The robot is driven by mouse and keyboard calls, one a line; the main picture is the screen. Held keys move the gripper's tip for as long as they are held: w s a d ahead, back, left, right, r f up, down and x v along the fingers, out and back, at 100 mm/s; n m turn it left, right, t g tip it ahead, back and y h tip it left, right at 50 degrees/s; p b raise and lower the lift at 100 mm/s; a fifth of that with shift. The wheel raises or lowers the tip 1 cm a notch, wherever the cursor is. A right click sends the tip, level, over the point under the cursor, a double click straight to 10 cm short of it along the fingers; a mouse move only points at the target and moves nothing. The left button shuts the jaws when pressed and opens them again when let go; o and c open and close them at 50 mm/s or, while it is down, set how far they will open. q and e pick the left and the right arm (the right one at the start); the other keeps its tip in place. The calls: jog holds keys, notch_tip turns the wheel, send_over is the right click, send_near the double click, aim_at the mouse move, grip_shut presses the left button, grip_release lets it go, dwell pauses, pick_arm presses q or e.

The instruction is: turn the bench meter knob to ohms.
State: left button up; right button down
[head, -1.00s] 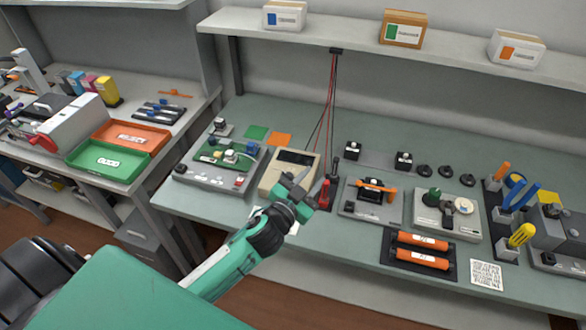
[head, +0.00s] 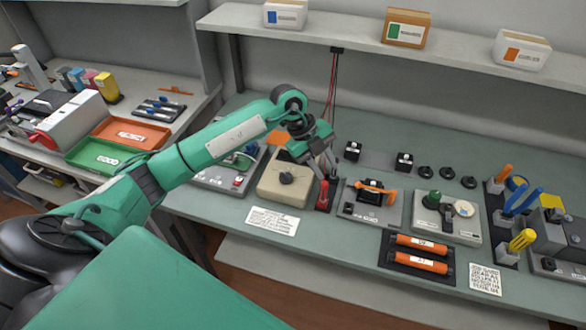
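The bench meter (head: 268,192) is a beige box on the bench, left of the red and black probes (head: 322,194). Its dark round knob (head: 287,178) shows on the front face; the small markings around it are too small to read. My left arm passes over the meter's rear and hides its display. My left gripper (head: 328,172) points down to the right of the knob, above and just behind the probes, and does not touch the knob. Its fingers look apart, with nothing clearly held between them. My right gripper is not in view.
A white label card (head: 272,221) lies in front of the meter. A grey fixture with an orange-handled part (head: 375,190) stands to the right, and a tray of orange rollers (head: 420,254) lies nearer the edge. Thin cables hang from the shelf behind the gripper.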

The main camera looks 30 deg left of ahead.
aim_at(287, 175)
pick_arm(q)
jog(key=w+a+r+n+g+y, duration=0.1)
jog(key=w+a+r+n+y, duration=0.15)
jog(key=a+y, duration=0.65)
jog(key=a+f+h+p, duration=0.1)
jog(key=f, duration=0.3)
jog(key=a+f+h+p, duration=0.1)
jog(key=f, duration=0.3)
jog(key=s+a+f+h+p, duration=0.1)
jog(key=f+p, duration=0.1)
jog(key=f, duration=0.2)
jog(key=shift+n, duration=0.35)
jog(key=shift+f, duration=0.6)
grip_shut()
